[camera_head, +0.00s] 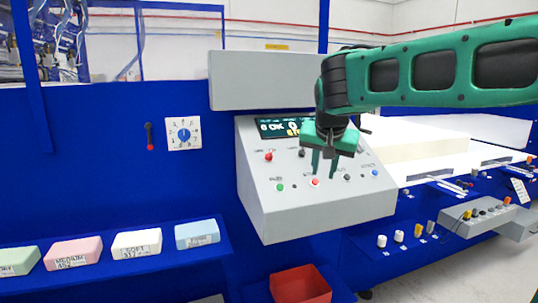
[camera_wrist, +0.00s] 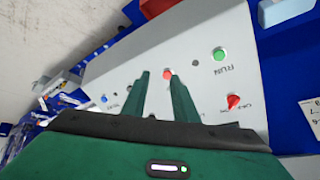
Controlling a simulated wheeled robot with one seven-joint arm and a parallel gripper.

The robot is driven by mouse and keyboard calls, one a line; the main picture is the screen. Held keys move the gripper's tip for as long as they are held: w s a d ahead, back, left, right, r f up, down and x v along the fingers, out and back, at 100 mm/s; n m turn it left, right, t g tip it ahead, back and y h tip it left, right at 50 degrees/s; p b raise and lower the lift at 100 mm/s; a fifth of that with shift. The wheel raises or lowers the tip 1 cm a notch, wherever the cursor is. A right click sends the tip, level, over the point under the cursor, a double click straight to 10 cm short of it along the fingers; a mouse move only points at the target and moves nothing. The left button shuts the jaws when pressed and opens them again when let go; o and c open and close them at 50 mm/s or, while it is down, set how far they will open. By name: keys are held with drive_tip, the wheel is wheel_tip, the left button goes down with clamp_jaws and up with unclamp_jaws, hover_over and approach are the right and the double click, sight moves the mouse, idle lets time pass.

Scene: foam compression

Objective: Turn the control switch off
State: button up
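A red switch knob (camera_head: 268,156) sits on the upper left of the grey sloped control panel (camera_head: 290,215). It also shows in the wrist view (camera_wrist: 234,101), to the right of my fingers, beside a label too small to read surely. Its exact setting is not clear. My gripper (camera_head: 324,173) is over the middle of the panel, to the right of the red knob. In the wrist view its two fingers (camera_wrist: 158,79) are apart with nothing between them. A round red button (camera_head: 315,182) lies close to the fingertips; I cannot tell whether they touch it.
A green button (camera_head: 279,187), labelled RUN in the wrist view, and a blue button (camera_head: 375,173) flank the red button. A lit display (camera_head: 278,127) stands above. Foam blocks (camera_head: 137,243) lie on a blue shelf at left; a red bin (camera_head: 300,286) is below.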

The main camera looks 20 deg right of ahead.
sight(270, 153)
drive_tip(key=w+a+r+t, duration=0.3)
drive_tip(key=w+a+r, duration=0.55)
drive_tip(key=a, duration=0.35)
drive_tip(key=shift+y, duration=0.3)
drive_tip(key=x, duration=1.1)
drive_tip(key=shift+a+f, duration=0.1)
drive_tip(key=shift+f, duration=0.25)
clamp_jaws()
